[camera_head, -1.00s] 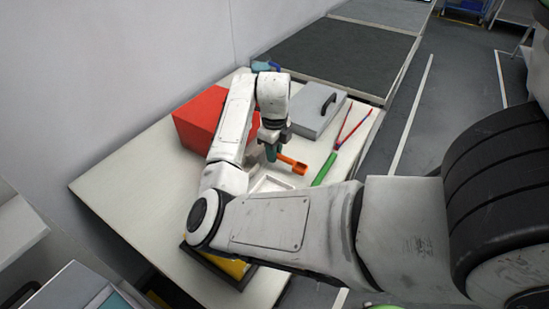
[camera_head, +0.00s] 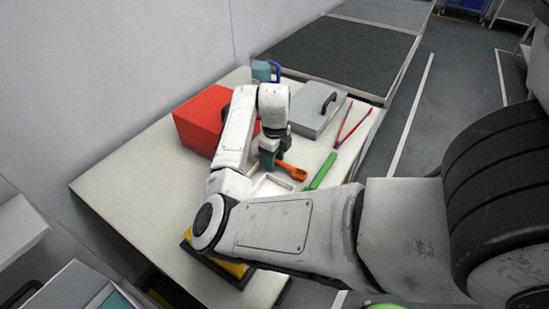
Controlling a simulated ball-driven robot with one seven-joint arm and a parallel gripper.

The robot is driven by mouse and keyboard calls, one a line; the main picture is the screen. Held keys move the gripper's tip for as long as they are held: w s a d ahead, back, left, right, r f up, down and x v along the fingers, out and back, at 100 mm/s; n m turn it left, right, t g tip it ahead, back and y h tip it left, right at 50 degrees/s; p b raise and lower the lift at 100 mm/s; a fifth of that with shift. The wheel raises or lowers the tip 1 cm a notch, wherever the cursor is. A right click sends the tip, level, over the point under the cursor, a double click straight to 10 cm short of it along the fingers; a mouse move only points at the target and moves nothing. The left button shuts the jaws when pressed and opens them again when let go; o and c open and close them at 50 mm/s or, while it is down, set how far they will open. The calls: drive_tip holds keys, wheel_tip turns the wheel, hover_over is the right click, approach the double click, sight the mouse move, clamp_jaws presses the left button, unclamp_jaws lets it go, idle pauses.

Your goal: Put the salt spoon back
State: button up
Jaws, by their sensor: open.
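The orange salt spoon (camera_head: 294,171) is at the right edge of the white tray (camera_head: 270,187), on the table (camera_head: 125,185). Its scoop end points right; its left end is partly hidden by my gripper. My gripper (camera_head: 272,160), with teal fingers, is open and low at the left end of the spoon. I cannot tell whether the fingers still touch it. My forearm hides part of the tray.
A red box (camera_head: 200,120) stands left of my gripper and a grey case (camera_head: 317,110) behind. A green-handled tool (camera_head: 321,172) and red tongs (camera_head: 352,126) lie right. The left table is clear.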

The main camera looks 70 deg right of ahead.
wheel_tip(320, 180, up, 12)
drive_tip(key=shift+r, duration=0.15)
idle(0.5)
drive_tip(key=shift+s, duration=0.1)
